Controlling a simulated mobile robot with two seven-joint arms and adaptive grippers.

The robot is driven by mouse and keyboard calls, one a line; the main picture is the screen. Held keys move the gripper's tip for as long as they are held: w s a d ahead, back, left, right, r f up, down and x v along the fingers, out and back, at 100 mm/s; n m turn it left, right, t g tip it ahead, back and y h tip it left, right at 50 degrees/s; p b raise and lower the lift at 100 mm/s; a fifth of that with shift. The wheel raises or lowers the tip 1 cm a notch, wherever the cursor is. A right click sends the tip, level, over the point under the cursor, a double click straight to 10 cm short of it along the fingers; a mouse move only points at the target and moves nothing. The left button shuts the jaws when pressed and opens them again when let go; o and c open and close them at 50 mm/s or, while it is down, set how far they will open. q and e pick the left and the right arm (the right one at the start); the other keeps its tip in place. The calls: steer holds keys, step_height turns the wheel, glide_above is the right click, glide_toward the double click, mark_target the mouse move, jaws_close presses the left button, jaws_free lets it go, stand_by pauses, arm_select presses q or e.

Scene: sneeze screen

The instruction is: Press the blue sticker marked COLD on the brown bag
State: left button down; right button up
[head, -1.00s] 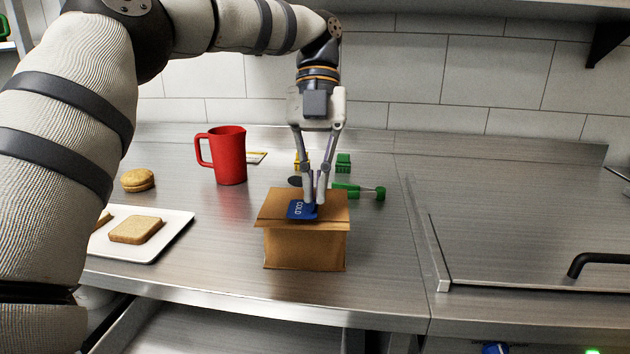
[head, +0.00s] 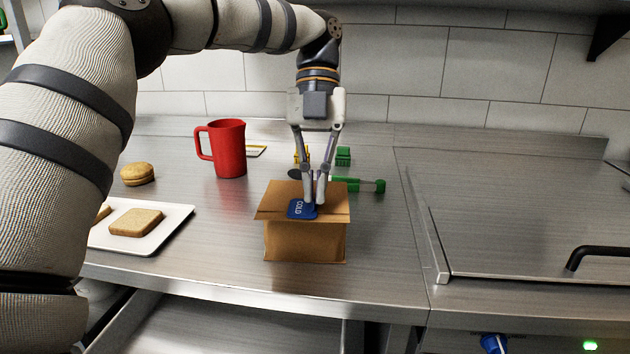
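The brown bag (head: 305,243) stands upright on the steel counter, its folded top facing up like a flat lid. The blue sticker (head: 297,209) with the white word COLD lies on that top, left of the middle. My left gripper (head: 314,202) points straight down onto the bag's top, its fingertips close together at the sticker's right edge. The fingers look shut. They overlap part of the sticker, and I cannot tell whether they pinch its edge or only touch it. My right gripper is not in view.
A red mug (head: 229,150) stands behind and left of the bag. A green-handled tool (head: 358,185) and small yellow and green items lie behind it. A white tray (head: 168,236) with bread slices and a bun (head: 138,174) are at left. The counter right of the bag is clear.

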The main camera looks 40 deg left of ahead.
arm_select(q)
steer(key=c, duration=1.7)
jaws_free()
